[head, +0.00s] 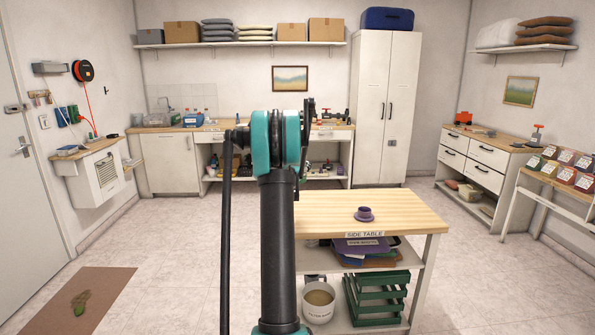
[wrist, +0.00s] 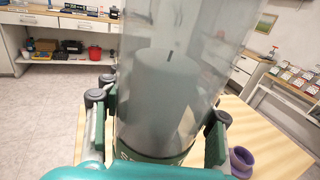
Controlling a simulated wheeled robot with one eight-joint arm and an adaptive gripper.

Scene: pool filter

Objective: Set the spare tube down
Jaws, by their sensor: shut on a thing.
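The spare tube (wrist: 170,60) is a wide, clear, upright cylinder with a green band (wrist: 150,156) at its lower end. A grey cylindrical shape shows in or through it. My gripper (wrist: 163,118) is shut on the tube, with a green-padded finger on each side. The wooden top of the side table (wrist: 270,150) shows behind and below the tube. I cannot tell whether the tube's bottom touches it. In the head view, my arm hides the gripper and the tube; the side table (head: 415,212) is to the right of the arm.
A purple cup-like piece (head: 364,214) stands on the side table; it also shows close to my right finger in the wrist view (wrist: 242,160). Below are a white bucket (head: 319,302) and a green crate (head: 377,298). The table top right of the purple piece is clear.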

